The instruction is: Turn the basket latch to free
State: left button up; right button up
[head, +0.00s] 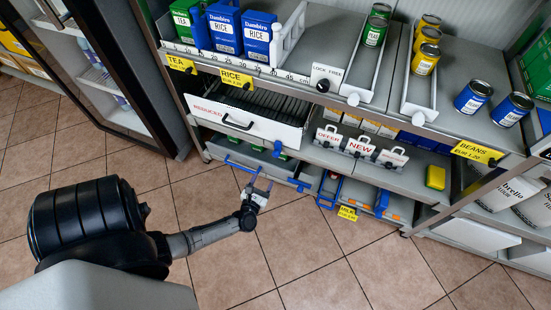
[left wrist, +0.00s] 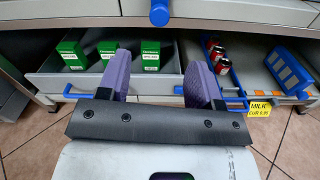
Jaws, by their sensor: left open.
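A small plate marked LOCK FREE (head: 327,72) is on the upper shelf front in the head view, with a dark knob (head: 323,86) at its lower edge. I cannot tell whether this is the basket latch. A low grey basket (head: 285,172) with blue handles stands under the REDUCED drawer. In the left wrist view the basket (left wrist: 50,85) holds green boxes (left wrist: 150,55). My left gripper (head: 261,186) is open and empty in front of the basket, well below the plate. Its purple fingers (left wrist: 160,75) point at the basket front in the wrist view. My right gripper is out of view.
The REDUCED drawer (head: 245,122) juts out above the basket. A blue knob (left wrist: 159,12) is above the fingers in the wrist view. A smaller basket with red cans (left wrist: 216,60) and a MILK tag (left wrist: 259,110) are at the right. The tiled floor (head: 330,255) is clear.

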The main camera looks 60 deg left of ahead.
aim_at(275, 156)
pick_arm(q)
jog(key=b+x, duration=0.3)
jog(key=x, duration=0.9)
jog(key=shift+f+b, duration=0.1)
jog(key=shift+b, duration=0.2)
jog(key=shift+w+a, duration=0.5)
jog(key=shift+c, duration=0.2)
jog(key=c, duration=0.9)
